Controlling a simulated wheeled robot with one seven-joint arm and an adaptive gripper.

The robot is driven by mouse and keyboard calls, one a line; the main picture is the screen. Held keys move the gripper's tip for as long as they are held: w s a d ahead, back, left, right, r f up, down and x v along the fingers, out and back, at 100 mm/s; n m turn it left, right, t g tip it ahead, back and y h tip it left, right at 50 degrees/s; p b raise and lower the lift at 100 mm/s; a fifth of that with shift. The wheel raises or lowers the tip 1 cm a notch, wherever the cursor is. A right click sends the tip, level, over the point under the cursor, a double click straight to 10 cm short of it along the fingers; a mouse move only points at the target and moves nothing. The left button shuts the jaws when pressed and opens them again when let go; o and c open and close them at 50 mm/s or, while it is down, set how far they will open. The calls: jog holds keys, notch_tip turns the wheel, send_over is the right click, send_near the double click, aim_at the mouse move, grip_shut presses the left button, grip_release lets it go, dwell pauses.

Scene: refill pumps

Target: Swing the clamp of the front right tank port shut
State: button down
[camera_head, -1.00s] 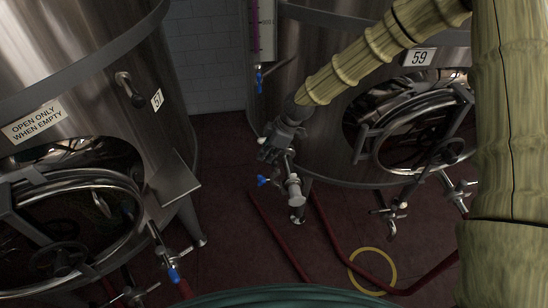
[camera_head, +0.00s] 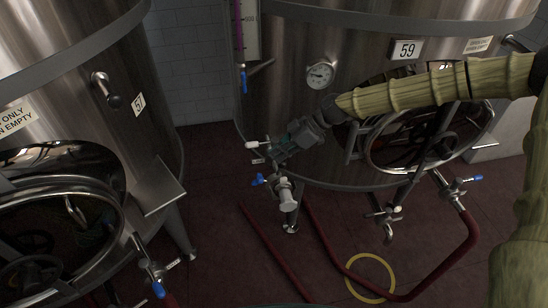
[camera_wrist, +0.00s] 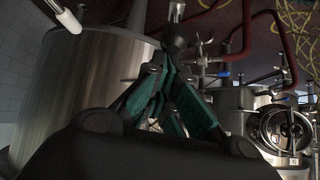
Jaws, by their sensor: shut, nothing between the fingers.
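The right steel tank (camera_head: 300,40), labelled 59, has a port low on its left front side. There a white-tipped lever (camera_head: 252,145) points left, just beyond my gripper (camera_head: 274,157). A white-tipped lever also shows at the upper left of the wrist view (camera_wrist: 68,20). My gripper's green fingers are shut and empty, their tips together in the wrist view (camera_wrist: 175,42). Below my gripper is a steel valve (camera_head: 286,190) with a blue handle (camera_head: 258,180). My gripper covers part of the port, and I cannot tell how far its clamp stands open.
A second tank (camera_head: 150,75), labelled 57, stands at the left with a round hatch. A dial gauge (camera_head: 320,75) and a level tube (camera_head: 239,30) are on tank 59. Red hoses (camera_head: 275,250) and a yellow ring (camera_head: 370,277) lie on the dark red floor.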

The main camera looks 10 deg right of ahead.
jog(key=d+f+b, duration=0.3)
jog(key=d+b, duration=0.2)
jog(key=d, duration=0.2)
jog(key=shift+w+d+f+b, duration=0.15)
jog(key=shift+d+b, duration=0.15)
jog(key=shift+d, duration=0.1)
dwell(0.3)
notch_tip(320, 180, up, 10)
jog(key=s+a+f+m+h, duration=0.1)
jog(key=s+a+f+m, duration=0.2)
jog(key=s+f, duration=0.45)
jog(key=s+a+f+m+g+h, duration=0.1)
jog(key=s+a+f+m, duration=0.25)
jog(key=f, duration=0.65)
jog(key=s+a+f+m, duration=0.25)
jog(key=s+f, duration=0.35)
jog(key=f, duration=0.3)
jog(key=s+d+f+m+h, duration=0.3)
jog(key=s+f, duration=0.6)
jog(key=s, duration=0.3)
jog(key=s+d+f+m+h, duration=0.3)
jog(key=s+d, duration=0.6)
jog(key=s, duration=0.3)
jog(key=shift+s+d+f+m+t+h, duration=0.2)
jog(key=shift+s+m+t+h, duration=0.15)
jog(key=shift+m, duration=0.35)
